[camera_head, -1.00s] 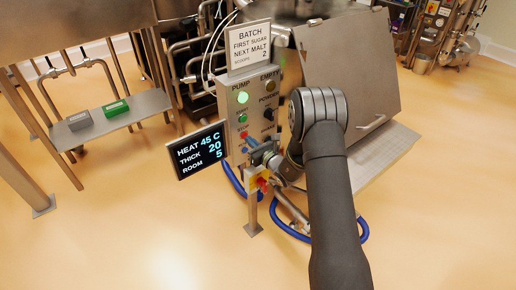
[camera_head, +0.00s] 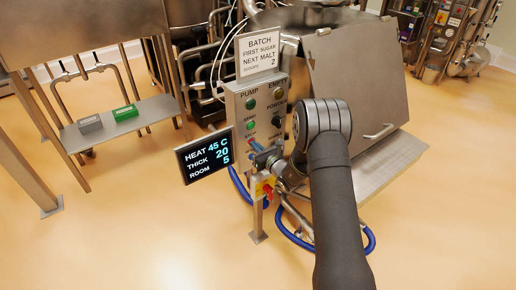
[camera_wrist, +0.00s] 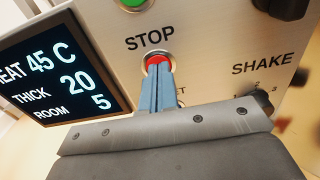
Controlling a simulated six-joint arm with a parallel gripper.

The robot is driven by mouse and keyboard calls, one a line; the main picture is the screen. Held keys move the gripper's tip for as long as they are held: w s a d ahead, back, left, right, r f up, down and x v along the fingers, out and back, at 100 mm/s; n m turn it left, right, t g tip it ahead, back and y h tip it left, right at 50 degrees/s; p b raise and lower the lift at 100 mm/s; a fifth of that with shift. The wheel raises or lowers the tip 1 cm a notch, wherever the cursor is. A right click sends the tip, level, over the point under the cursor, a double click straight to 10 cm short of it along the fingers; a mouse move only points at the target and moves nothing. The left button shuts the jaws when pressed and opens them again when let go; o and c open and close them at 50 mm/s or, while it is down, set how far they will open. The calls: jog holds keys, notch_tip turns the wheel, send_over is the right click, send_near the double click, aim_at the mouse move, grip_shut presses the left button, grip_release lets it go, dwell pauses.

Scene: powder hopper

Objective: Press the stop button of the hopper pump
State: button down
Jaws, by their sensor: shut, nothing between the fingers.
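The red stop button (camera_wrist: 158,60) sits in a metal ring under the word STOP on the hopper's grey control panel (camera_head: 236,115). My gripper (camera_wrist: 158,78) is shut and empty, its blue fingers pointing at the panel. In the wrist view the fingertips overlap the lower part of the red button and appear to touch it; how far it is pressed in cannot be told. In the head view my gripper (camera_head: 257,149) is at the panel's left column, largely covering the button. The pump lamp (camera_head: 250,104) is dark green and unlit. The green start button (camera_head: 250,125) is above STOP.
A display (camera_head: 207,156) reading HEAT 45 C, THICK 20, ROOM 5 stands close left of my fingers. A SHAKE knob (camera_wrist: 264,103) is to the right. A red and yellow switch (camera_head: 264,188) is below. Blue hoses (camera_head: 296,240) lie on the floor.

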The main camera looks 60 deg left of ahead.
jog(key=d, duration=1.4)
